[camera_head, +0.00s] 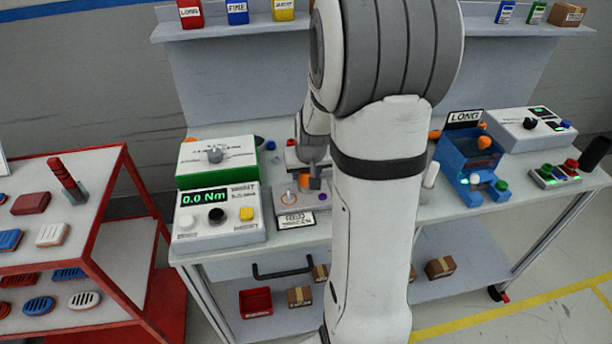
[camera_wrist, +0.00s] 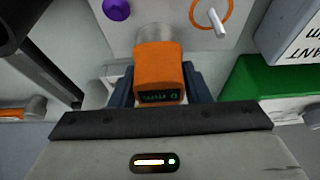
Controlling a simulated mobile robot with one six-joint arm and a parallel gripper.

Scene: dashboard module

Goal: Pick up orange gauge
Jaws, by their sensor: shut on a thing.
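The orange gauge (camera_wrist: 158,68) has a small dark display with green characters and a grey round end. In the wrist view it sits between the dark jaws of my gripper (camera_wrist: 158,88), which is shut on it. In the head view my gripper (camera_head: 315,181) is over the grey module on the bench, and a bit of orange shows beside it. My arm hides part of this area. I cannot tell whether the gauge still touches the module.
The grey module (camera_wrist: 190,14) has a purple knob (camera_wrist: 117,9) and an orange ring with a white lever (camera_wrist: 216,20). A torque meter reading 0.0 Nm (camera_head: 215,222) stands to the left. A blue fixture (camera_head: 462,165) stands to the right, and a red rack (camera_head: 135,190) at far left.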

